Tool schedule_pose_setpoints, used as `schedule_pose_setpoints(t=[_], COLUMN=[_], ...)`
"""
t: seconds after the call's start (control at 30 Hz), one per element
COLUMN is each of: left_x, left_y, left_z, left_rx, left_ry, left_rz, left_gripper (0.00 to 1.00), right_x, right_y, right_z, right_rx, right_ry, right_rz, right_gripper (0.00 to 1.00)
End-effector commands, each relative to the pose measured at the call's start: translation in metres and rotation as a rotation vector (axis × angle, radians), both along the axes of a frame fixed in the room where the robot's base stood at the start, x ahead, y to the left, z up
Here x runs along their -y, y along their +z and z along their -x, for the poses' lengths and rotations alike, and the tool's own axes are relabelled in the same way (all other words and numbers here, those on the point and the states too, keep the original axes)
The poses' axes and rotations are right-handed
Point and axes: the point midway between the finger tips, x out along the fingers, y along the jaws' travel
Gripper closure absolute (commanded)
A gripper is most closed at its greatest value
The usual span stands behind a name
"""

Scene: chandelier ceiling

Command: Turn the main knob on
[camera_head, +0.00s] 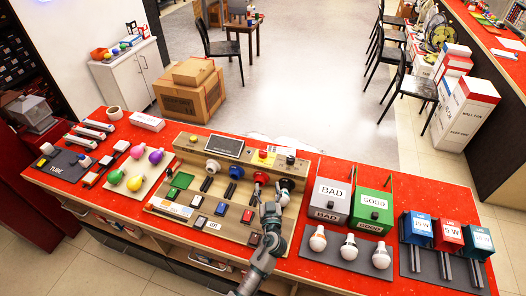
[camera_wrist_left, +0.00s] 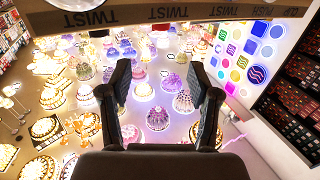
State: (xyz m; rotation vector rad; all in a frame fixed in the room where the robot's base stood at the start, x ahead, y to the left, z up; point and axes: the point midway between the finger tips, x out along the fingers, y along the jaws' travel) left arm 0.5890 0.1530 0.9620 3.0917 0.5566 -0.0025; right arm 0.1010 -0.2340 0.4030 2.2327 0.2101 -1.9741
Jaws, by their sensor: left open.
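A wooden control panel (camera_head: 165,208) lies on the red counter. Along its raised back part sit a white knob (camera_head: 213,167), a blue knob (camera_head: 236,171), a red knob (camera_head: 261,178) and a dark knob with red on it (camera_head: 287,184). I cannot read which one is labelled main. My left gripper (camera_head: 270,194) is over the panel's right part, just in front of the red and dark knobs; contact cannot be made out. In the left wrist view the left gripper (camera_wrist_left: 161,78) has its fingers apart with nothing between them. My right gripper is not in view.
The red counter (camera_head: 320,268) carries grey BAD (camera_head: 331,199) and green GOOD (camera_head: 372,207) boxes right of the panel, with white bulbs in front.

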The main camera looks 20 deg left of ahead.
Motion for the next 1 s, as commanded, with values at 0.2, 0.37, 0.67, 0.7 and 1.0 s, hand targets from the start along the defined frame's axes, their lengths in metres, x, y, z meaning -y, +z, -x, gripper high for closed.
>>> schedule_pose_setpoints(t=[0.2, 0.37, 0.67, 0.7, 1.0], left_x=[-0.016, -0.031, -0.053, -0.054, -0.059], left_y=[0.002, 0.001, -0.001, -0.001, -0.001], left_z=[-0.042, -0.079, -0.136, -0.141, -0.156], left_rx=[0.000, -0.002, -0.003, -0.002, -0.002], left_ry=[0.003, 0.004, 0.003, 0.003, 0.003], left_rz=[-0.003, -0.002, 0.000, 0.000, 0.002], left_gripper=[0.38, 0.38, 0.38, 0.38, 0.38], right_x=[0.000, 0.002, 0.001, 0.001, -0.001], right_y=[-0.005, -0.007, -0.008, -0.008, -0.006], right_z=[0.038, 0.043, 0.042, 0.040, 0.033], right_rx=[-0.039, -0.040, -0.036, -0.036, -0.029], right_ry=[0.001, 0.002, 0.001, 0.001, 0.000], right_rz=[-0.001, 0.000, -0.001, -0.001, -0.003], right_gripper=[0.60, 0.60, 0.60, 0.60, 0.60])
